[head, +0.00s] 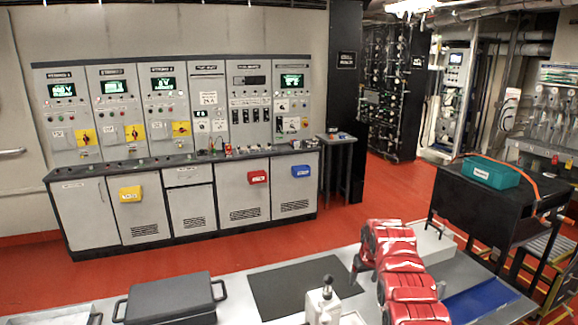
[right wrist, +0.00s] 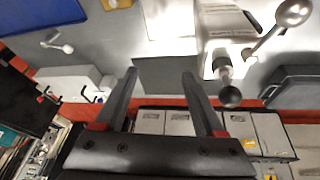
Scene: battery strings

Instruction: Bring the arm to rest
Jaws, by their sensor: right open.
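My right arm, with red segments, reaches in from the lower right of the head view. Its dark gripper (head: 355,268) is at the arm's far end, above the grey counter (head: 240,282), and is small and partly hidden there. In the right wrist view my right gripper (right wrist: 159,78) shows two dark fingers spread apart with nothing between them. My left gripper is in neither view.
A dark mat (head: 300,287) and a dark grey case (head: 172,298) lie on the counter, with a white lever device (head: 323,303) beside the arm. Control cabinets (head: 190,210) stand beyond the red floor. A black table (head: 455,190) with a teal box (head: 490,172) is at right.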

